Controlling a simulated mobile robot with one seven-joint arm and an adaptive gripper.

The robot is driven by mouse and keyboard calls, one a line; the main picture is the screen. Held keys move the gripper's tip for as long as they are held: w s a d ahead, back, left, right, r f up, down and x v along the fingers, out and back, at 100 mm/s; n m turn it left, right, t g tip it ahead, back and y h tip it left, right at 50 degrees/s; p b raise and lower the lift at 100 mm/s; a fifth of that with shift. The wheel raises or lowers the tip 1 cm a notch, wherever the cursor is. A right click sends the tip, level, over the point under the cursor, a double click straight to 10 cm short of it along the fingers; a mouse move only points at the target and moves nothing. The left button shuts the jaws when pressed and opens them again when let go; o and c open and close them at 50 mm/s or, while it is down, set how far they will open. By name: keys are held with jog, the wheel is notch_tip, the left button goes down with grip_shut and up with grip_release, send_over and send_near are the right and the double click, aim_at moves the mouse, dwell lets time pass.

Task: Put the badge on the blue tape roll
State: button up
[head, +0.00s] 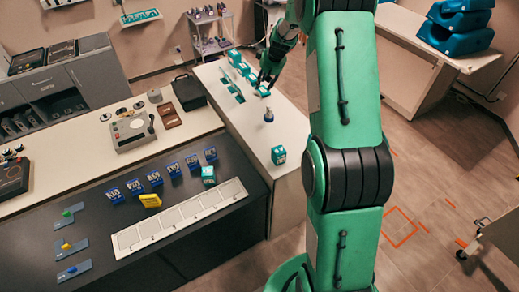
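My gripper (268,77) is at the far end of the pale counter, at the end of my green arm, pointing down close to small teal-and-white boxes. It is small and dark here, and I cannot tell whether its fingers are open or shut on anything. I cannot pick out a badge for certain. No blue tape roll can be clearly identified either. Three flat blue-grey pieces lie at the lower left of the dark counter, bearing a small green item (67,213), a yellow item (66,246) and a blue item (72,269).
Teal boxes (278,155) and a small bottle (268,115) stand on the pale counter (250,140). The dark counter holds a row of blue labelled blocks (154,178), a yellow object (150,201) and a long pale segmented strip (180,216). My arm hides part of the right side.

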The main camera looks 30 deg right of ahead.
jog(key=s+a+r, duration=2.1)
jog(key=a+r, duration=0.1)
jog(key=r, duration=0.1)
jog(key=s+a, duration=0.3)
jog(key=s, duration=0.7)
jog(key=s+a+r, duration=0.1)
jog(key=s+a, duration=0.3)
jog(key=s, duration=0.6)
jog(key=s+a+t, duration=0.1)
jog(key=s+a, duration=0.3)
jog(key=s, duration=0.6)
jog(key=shift+s+r, duration=0.2)
jog(key=shift+s, duration=0.05)
jog(key=shift+f, duration=0.1)
notch_tip(320, 180, down, 16)
jog(key=b, duration=1.6)
